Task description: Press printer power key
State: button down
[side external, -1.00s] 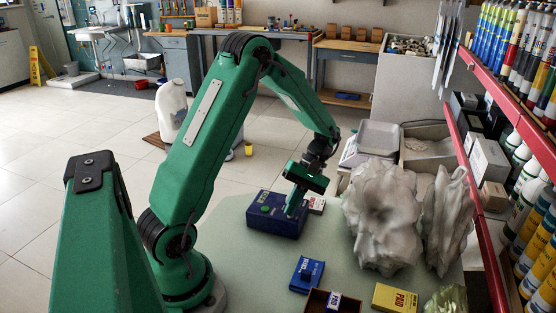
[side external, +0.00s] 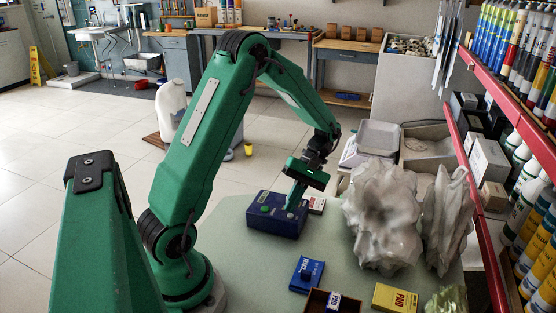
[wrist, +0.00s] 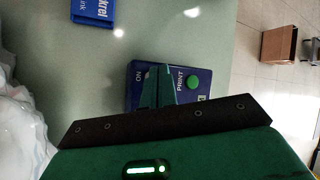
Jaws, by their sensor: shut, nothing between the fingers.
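The printer, a blue box (side external: 272,222), stands on the pale green bench top, with a round green button (side external: 265,209) on its top. In the wrist view the printer (wrist: 136,98) carries the words ON and PRINT, and the green button (wrist: 194,82) beside PRINT is clear of my fingers. My gripper (side external: 289,208) is shut and empty, pointing down over the right part of the printer's top. In the wrist view its green fingers (wrist: 158,84) lie beside ON and hide what is there. I cannot tell whether the tips touch the printer or a key.
A blue box (side external: 306,274), a brown tray (side external: 318,303) and a yellow PAID box (side external: 395,298) are at the front of the bench. A small white-and-red box (side external: 317,205) is right of the printer. Large grey-white lumps (side external: 384,215) stand farther right.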

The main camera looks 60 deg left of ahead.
aim_at(293, 215)
jog(key=shift+r, duration=0.1)
notch_tip(293, 215, up, 6)
jog(key=shift+f, duration=0.1)
dwell(0.7)
jog(key=s+d+r+m+t+y, duration=0.2)
jog(key=s+d+r+m+t, duration=0.6)
jog(key=d+r+m+t, duration=0.2)
jog(key=m+t, duration=0.2)
jog(key=m, duration=0.1)
jog(key=shift+s+d+r+m+t, duration=0.3)
jog(key=shift+r+m, duration=0.1)
dwell(0.4)
jog(key=c, duration=2.1)
grip_release()
